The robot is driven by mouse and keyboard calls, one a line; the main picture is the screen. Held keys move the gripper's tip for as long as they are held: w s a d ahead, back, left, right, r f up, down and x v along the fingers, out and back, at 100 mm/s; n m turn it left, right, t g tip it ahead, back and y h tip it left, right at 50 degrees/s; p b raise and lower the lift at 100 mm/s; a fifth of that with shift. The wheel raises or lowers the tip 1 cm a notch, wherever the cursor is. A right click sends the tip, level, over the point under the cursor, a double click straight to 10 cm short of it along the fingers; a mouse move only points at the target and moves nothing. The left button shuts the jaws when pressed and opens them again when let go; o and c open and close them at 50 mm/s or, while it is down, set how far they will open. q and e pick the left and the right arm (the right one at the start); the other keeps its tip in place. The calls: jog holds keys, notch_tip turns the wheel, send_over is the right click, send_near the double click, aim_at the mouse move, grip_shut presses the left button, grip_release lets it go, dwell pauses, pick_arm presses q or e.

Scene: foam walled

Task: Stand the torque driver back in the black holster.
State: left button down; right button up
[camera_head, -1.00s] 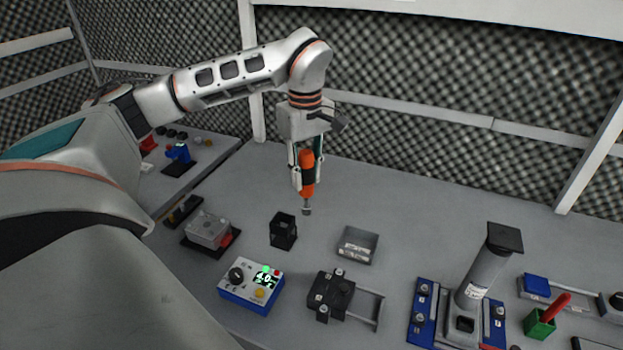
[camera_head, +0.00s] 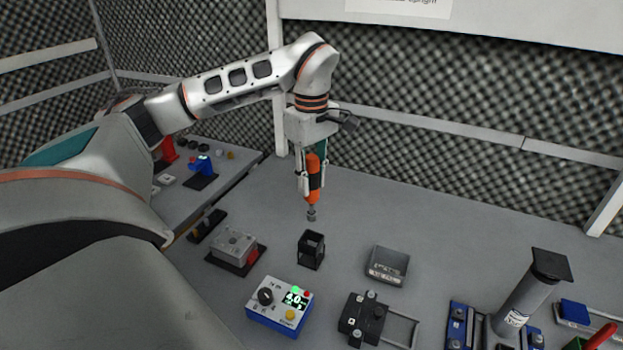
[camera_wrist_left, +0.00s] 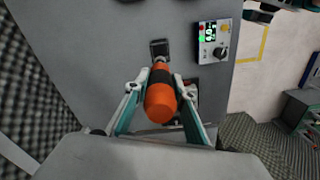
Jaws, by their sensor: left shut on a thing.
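The torque driver (camera_head: 313,179) has an orange body with a black band and a grey tip pointing down. My left gripper (camera_head: 312,196) is shut on it and holds it upright above the bench. The black holster (camera_head: 311,250) is an open-topped square box on the bench, below the driver's tip in the head view. In the left wrist view the driver (camera_wrist_left: 160,103) lies between the fingers, and the holster (camera_wrist_left: 159,48) shows just beyond its tip. The tip is apart from the holster in the head view. My right gripper does not show.
A blue-white controller (camera_head: 279,304) with a lit display stands in front of the holster. A grey box on a black base (camera_head: 233,246) is to its left, a grey tray (camera_head: 387,265) to its right. A black clamp block (camera_head: 361,317) is nearer. The bench behind the holster is clear.

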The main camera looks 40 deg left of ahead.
aim_at(312, 199)
pick_arm(q)
jog(key=shift+f+b, duration=0.35)
jog(key=shift+f, duration=1.35)
jog(key=shift+f+b, duration=0.5)
jog(key=shift+f, duration=0.7)
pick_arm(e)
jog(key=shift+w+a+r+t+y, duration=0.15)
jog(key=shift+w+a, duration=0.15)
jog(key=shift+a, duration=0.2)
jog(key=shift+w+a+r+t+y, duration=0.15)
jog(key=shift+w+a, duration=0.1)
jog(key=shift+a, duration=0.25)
pick_arm(q)
jog(key=shift+p, duration=0.3)
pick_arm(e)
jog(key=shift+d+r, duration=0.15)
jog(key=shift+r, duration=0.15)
pick_arm(q)
jog(key=shift+p, duration=0.55)
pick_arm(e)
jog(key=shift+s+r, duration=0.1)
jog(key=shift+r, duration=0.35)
